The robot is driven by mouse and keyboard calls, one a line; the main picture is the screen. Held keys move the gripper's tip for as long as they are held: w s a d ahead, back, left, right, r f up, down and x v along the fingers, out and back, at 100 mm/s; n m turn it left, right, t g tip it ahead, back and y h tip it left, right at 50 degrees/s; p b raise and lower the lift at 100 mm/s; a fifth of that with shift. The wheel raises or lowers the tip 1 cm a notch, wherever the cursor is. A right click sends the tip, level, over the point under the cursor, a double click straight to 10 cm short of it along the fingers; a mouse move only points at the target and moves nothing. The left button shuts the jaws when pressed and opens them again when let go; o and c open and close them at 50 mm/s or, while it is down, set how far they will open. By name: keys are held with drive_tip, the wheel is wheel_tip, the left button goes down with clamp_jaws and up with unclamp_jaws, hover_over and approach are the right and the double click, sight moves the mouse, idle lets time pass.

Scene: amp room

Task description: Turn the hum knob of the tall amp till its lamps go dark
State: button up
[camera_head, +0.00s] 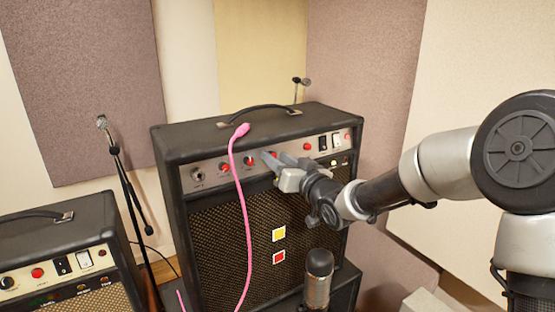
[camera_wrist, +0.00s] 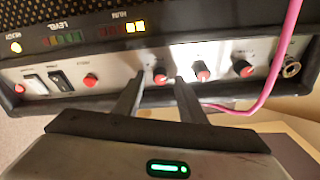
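The tall amp (camera_head: 225,152) stands in the middle of the head view, with a row of red-marked knobs along its top panel. My gripper (camera_head: 272,162) reaches the panel from the right. In the wrist view, which shows the panel upside down, my open gripper (camera_wrist: 159,92) has one finger on each side of a knob (camera_wrist: 160,75), with small gaps showing. Two more knobs (camera_wrist: 202,72) sit to its right. The lamps (camera_wrist: 135,27) by the HUM label show yellow lit and dim red beside them. No label is readable at the knob between the fingers.
A pink cable (camera_head: 241,190) hangs over the amp's front, left of my gripper. A microphone (camera_head: 318,275) stands in front, below my arm. A smaller amp (camera_head: 60,225) and a microphone stand (camera_head: 128,190) are at left. Switches (camera_wrist: 45,82) lie left of the fingers in the wrist view.

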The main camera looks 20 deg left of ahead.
drive_tip(key=shift+a, duration=0.1)
clamp_jaws()
drive_tip(key=m+h, duration=0.1)
drive_tip(key=m, duration=0.4)
drive_tip(key=shift+t, duration=0.4)
unclamp_jaws()
